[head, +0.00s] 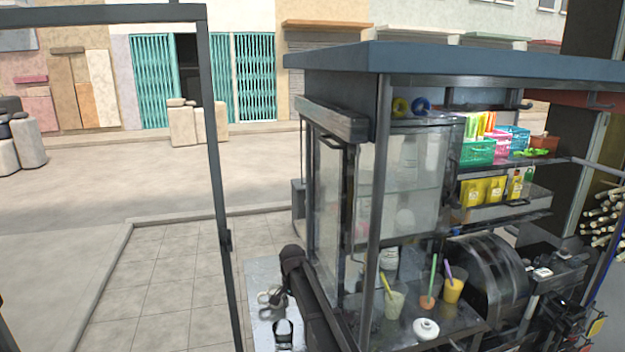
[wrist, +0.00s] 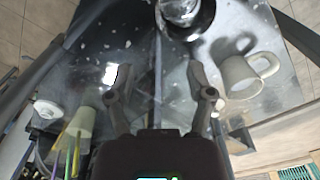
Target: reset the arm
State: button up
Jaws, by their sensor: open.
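My gripper (wrist: 158,76) shows in the wrist view with its two dark fingers spread apart and nothing between them. It is above a shiny metal surface (wrist: 150,35). A white mug (wrist: 246,75) lies to the right of the fingers, and a shiny metal cup (wrist: 185,12) is beyond them at the top edge. In the head view a dark arm link (head: 305,285), which seems mine, reaches down beside the stall. The gripper fingers cannot be made out there.
The stall (head: 480,62) has a roof, posts and glass panels close by. Cups with straws (head: 452,290) and a white lidded pot (head: 425,329) stand on its counter. A white mug (head: 270,297) sits on the side shelf (head: 262,270).

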jog(key=s+d+f+n+b, duration=0.3)
jog(key=s+d, duration=0.8)
jog(key=s, duration=0.2)
jog(key=s+d+f+n+b, duration=0.2)
jog(key=s+d+f+b, duration=0.2)
jog(key=s+d, duration=0.8)
jog(key=shift+s+f+n+b, duration=0.3)
jog(key=shift+s+n, duration=0.1)
jog(key=shift+s, duration=0.2)
